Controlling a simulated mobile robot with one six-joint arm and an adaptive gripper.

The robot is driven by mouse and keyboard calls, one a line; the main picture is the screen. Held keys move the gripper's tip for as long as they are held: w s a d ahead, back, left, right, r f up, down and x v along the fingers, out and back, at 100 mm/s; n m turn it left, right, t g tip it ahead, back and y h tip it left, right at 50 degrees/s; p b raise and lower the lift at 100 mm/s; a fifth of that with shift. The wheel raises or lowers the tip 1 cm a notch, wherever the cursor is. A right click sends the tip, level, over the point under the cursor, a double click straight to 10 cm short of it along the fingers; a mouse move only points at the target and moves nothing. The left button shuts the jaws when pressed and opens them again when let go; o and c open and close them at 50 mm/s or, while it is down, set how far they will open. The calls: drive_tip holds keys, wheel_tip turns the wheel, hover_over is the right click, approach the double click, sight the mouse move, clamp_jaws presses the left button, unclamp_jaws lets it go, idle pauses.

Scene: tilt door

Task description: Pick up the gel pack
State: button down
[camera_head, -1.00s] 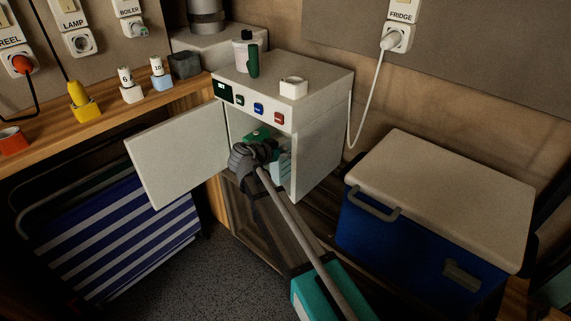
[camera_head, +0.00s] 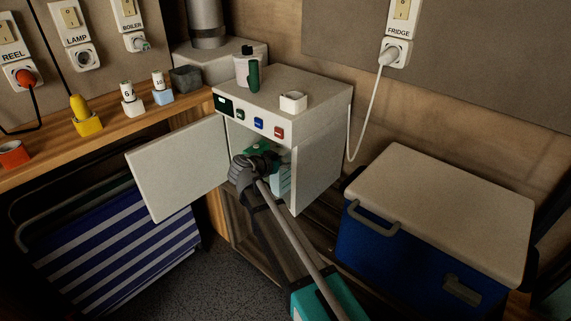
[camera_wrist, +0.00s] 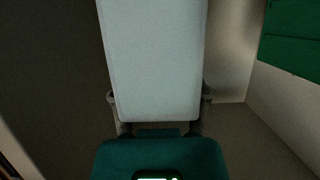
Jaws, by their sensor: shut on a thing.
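The gel pack is a pale blue slab (camera_wrist: 152,60) that fills the upper middle of the wrist view. My gripper (camera_wrist: 160,98) has one finger on each side of it and is shut on it. In the head view my gripper (camera_head: 262,166) is inside the open front of the small white fridge (camera_head: 321,135), and the pale pack (camera_head: 281,182) shows just right of it, partly hidden by the gripper. The fridge door (camera_head: 178,170) stands wide open to the left.
A green box (camera_head: 259,146) lies inside the fridge behind my gripper; a green thing also shows at the upper right of the wrist view (camera_wrist: 292,35). A blue cooler (camera_head: 400,250) with a pale lid stands right. A striped folded chair (camera_head: 115,240) is below the door.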

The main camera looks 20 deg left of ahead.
drive_tip(key=shift+r+p, duration=1.6)
drive_tip(key=shift+r, duration=0.2)
drive_tip(key=s+a, duration=0.3)
drive_tip(key=s, duration=0.5)
drive_tip(key=s+a, duration=0.4)
drive_tip(key=s, duration=0.4)
drive_tip(key=shift+s+f+b, duration=0.3)
drive_tip(key=shift+b, duration=0.05)
